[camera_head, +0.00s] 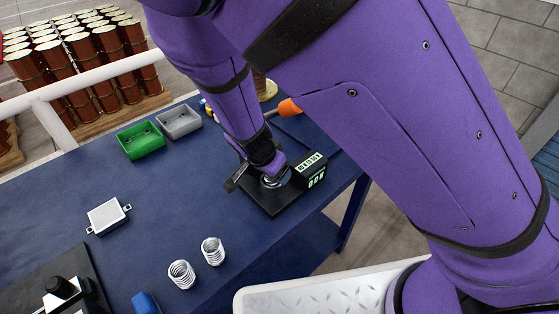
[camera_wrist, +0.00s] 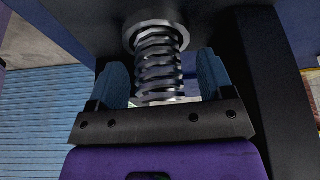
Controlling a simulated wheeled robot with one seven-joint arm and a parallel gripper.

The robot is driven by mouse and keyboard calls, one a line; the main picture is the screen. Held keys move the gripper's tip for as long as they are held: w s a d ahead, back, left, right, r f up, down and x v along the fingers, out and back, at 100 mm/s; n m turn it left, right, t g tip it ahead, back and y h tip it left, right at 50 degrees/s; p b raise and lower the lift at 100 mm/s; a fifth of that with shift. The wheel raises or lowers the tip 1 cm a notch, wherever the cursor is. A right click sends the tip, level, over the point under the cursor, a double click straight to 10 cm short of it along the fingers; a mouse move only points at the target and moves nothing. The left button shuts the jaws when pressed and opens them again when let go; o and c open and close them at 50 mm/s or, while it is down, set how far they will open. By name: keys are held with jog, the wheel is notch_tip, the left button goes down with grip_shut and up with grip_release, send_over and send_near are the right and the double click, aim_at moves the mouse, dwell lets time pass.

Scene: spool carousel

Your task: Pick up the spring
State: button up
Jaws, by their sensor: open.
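My gripper (camera_head: 262,170) is low over a black plate (camera_head: 283,207) on the blue table, and my arm hides part of it. In the wrist view, a silver coil spring (camera_wrist: 158,70) is between the two blue-padded fingers of my gripper (camera_wrist: 162,82). The jaws are open, with a gap visible on each side of the spring. The spring's far end meets a round metal disc (camera_wrist: 156,30).
Green (camera_head: 141,140) and grey (camera_head: 179,122) bins stand at the back. A white square part (camera_head: 108,216) lies on the left. An orange-handled tool (camera_head: 290,107) lies beyond my gripper. The table's middle is clear.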

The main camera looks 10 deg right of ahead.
jog(key=shift+c, duration=0.4)
jog(key=c, duration=1)
jog(key=shift+r, duration=0.1)
